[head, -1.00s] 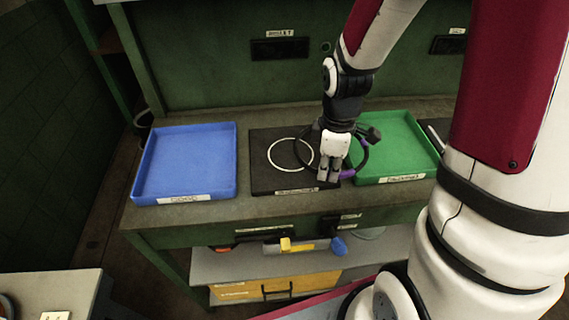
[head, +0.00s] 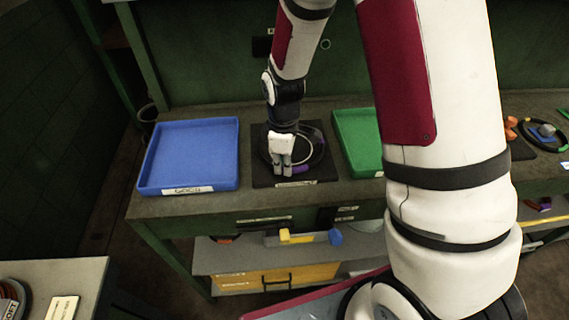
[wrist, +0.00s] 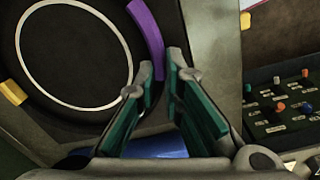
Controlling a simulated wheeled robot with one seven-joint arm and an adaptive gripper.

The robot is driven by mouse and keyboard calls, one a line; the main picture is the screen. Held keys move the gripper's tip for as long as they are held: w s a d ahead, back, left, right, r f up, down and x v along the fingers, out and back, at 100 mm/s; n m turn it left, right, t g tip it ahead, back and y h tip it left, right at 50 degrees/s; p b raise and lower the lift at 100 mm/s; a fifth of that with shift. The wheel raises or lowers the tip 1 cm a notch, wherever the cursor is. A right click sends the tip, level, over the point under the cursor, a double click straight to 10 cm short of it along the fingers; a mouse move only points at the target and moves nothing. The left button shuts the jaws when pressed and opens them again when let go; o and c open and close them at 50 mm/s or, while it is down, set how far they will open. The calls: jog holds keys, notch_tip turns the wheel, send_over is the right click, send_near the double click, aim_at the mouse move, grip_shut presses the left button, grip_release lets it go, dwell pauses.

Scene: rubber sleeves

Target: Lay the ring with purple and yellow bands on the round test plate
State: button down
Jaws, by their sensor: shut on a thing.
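The black ring with a purple band (wrist: 148,38) and a yellow band (wrist: 12,92) is in my gripper (wrist: 160,75). The fingers close on its rim just by the purple band. In the head view my gripper (head: 284,171) is over the front of the round test plate, a dark square pad (head: 318,178) with a white circle. The purple band shows there right of the fingers (head: 301,169). In the wrist view the ring appears around the white circle (wrist: 128,100). Whether it touches the pad I cannot tell.
A blue tray (head: 190,188) stands left of the pad and a green tray (head: 345,137) right of it, partly behind my arm. Further right on the bench lies another ring (head: 536,122) with small coloured parts. A shelf (head: 215,262) below holds tools.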

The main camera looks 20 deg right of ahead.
jog(key=c, duration=1.7)
grip_release()
notch_tip(320, 180, up, 12)
jog(key=b, duration=0.2)
jog(key=s+d+r+m+t, duration=0.2)
jog(key=s+r+m, duration=0.4)
jog(key=s+r, duration=0.2)
jog(key=s+d+r+m+t, duration=0.2)
jog(key=s+r+m, duration=0.4)
jog(key=s+r, duration=0.3)
jog(key=shift+s+t, duration=0.25)
jog(key=shift+t, duration=0.45)
jog(key=shift+d, duration=0.1)
